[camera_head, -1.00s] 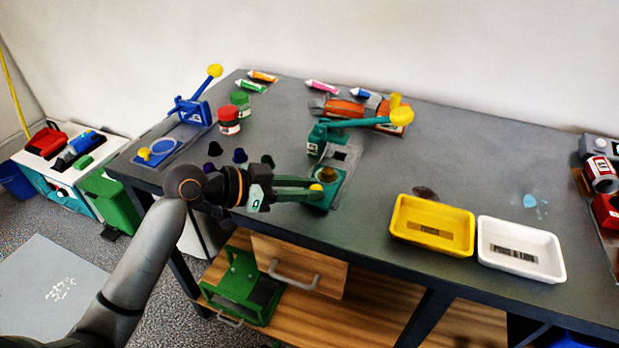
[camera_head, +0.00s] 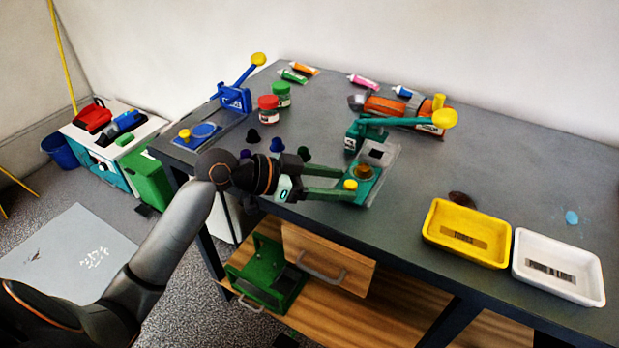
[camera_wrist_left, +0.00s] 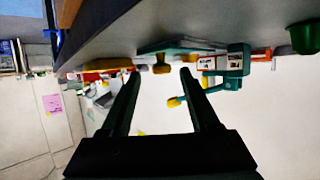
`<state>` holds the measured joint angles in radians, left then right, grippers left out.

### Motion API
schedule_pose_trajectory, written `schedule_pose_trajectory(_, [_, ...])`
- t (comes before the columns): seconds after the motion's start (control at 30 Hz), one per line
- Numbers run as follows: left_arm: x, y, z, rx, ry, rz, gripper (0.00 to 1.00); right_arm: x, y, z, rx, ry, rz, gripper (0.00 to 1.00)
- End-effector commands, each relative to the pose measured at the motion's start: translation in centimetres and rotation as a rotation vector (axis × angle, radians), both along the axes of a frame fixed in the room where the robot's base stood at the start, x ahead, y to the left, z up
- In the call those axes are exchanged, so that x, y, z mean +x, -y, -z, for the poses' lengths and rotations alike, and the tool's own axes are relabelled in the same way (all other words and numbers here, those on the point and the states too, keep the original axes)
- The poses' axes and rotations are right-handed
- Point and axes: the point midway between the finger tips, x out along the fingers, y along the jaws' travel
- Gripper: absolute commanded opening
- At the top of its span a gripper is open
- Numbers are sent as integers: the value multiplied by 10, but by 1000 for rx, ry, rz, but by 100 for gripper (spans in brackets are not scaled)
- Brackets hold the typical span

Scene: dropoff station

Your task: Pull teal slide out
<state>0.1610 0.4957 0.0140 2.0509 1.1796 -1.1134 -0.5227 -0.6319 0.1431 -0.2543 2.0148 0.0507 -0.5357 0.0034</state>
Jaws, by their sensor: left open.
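The teal press (camera_head: 352,138) stands on the grey table with its lever and yellow ball (camera_head: 444,118) pointing right. Its teal slide (camera_head: 368,190) lies at the press's front, carrying a round brownish cup (camera_head: 363,172) and a small yellow knob (camera_head: 350,184). My left gripper (camera_head: 346,181) is open, its green-looking fingers reaching in from the left, one on each side of the knob in the picture. Contact cannot be told. In the left wrist view the dark fingers (camera_wrist_left: 160,74) are apart, with a yellow-brown knob between their tips, and the teal press beyond. My right gripper is not in view.
A yellow tray (camera_head: 466,234) and a white tray (camera_head: 560,264) stand at right. A blue press (camera_head: 235,98), red-lidded jar (camera_head: 268,108) and green-lidded jar (camera_head: 281,95) are at left. Dark small cups (camera_head: 277,146) sit near my wrist. A wooden drawer (camera_head: 326,262) hangs below the table edge.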

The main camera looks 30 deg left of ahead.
Motion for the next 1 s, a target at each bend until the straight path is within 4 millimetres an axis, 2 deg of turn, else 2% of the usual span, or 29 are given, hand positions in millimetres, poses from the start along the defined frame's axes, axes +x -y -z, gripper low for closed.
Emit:
schedule_pose_trajectory(0.3, [-44,-46,-24,9,-3,1,62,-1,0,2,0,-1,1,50])
schedule_pose_trajectory(0.5, [-63,-66,-36,3,-4,1,62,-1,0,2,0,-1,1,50])
schedule_pose_trajectory(0.7, [-72,-76,-42,3,-3,2,62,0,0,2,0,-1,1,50])
schedule_pose_trajectory(1.0, [-73,-77,-44,2,-2,2,62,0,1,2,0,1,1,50])
